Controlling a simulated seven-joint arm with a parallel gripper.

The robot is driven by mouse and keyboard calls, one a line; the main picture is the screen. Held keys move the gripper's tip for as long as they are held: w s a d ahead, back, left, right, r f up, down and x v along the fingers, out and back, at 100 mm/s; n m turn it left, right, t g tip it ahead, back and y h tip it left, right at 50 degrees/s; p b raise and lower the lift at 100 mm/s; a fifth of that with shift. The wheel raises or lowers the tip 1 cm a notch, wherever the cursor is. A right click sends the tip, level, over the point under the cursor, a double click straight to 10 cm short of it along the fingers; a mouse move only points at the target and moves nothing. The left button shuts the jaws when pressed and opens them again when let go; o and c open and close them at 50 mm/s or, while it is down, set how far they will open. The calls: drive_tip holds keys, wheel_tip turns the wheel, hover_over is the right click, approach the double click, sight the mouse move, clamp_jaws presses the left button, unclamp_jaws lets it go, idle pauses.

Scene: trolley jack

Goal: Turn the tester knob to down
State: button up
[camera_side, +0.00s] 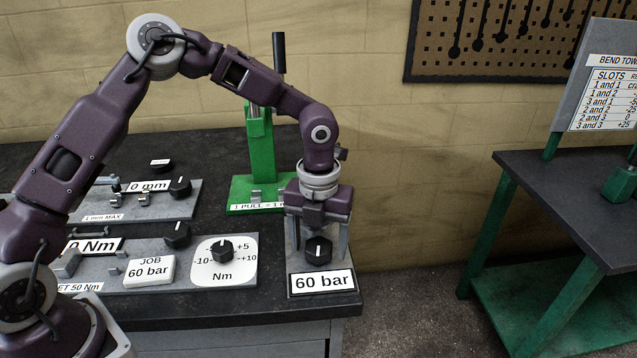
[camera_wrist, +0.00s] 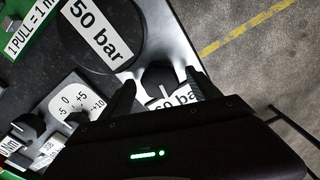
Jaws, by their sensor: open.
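A black knob (camera_side: 318,250) stands on a grey block behind a label (camera_side: 322,281) reading 60 bar, at the bench's front right corner. It carries a white pointer line, whose direction I cannot tell surely. My gripper (camera_side: 318,245) is directly above the block, pointing down and open, with one finger on each side of the knob. In the wrist view, the knob (camera_wrist: 159,75) shows between and just beyond the fingers of my gripper (camera_wrist: 157,88). I see no clear contact.
A Nm dial knob (camera_side: 222,249) and a JOB 60 bar card (camera_side: 149,270) lie left of the block. Further back are more black knobs (camera_side: 180,187) and a green jack (camera_side: 258,160). The wrist view shows a 50 bar label (camera_wrist: 98,33) on a black disc.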

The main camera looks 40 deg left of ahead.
sight(319, 246)
drive_tip(key=n, duration=0.4)
drive_tip(key=shift+n, duration=0.3)
drive_tip(key=n, duration=0.6)
wheel_tip(319, 246, up, 14)
drive_tip(key=n, duration=0.3)
drive_tip(key=shift+f, duration=0.2)
